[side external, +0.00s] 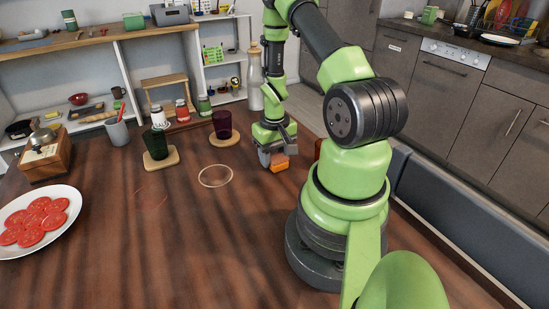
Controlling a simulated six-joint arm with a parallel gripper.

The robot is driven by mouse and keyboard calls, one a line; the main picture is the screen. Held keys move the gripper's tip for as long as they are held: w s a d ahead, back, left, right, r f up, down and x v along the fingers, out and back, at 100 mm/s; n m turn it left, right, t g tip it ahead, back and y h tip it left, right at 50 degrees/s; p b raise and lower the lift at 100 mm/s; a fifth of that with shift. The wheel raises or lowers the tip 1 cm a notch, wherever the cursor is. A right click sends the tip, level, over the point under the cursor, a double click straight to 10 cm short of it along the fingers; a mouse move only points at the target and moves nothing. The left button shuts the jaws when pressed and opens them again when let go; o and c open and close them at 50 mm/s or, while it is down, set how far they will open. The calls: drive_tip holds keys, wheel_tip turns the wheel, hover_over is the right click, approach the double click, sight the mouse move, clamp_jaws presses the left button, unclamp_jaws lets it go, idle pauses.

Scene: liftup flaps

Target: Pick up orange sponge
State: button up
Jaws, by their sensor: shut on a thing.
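The orange sponge (279,163) is a small orange block at the right of the wooden table, below the end of my arm. My gripper (272,155) points down and is shut on the sponge. Its fingers are small in this view and partly merge with the sponge. The sponge is at or very near the table surface; I cannot tell whether it touches it.
A purple cup (222,124) and a dark green cup (157,143) stand on wooden coasters left of my gripper. A plate of tomato slices (38,221) lies at far left. A white bottle (255,80) stands behind. The front middle table is clear.

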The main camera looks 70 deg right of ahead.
sight(274, 154)
wheel_tip(274, 154, up, 10)
drive_tip(key=shift+r, duration=0.1)
idle(0.5)
drive_tip(key=shift+o, duration=0.3)
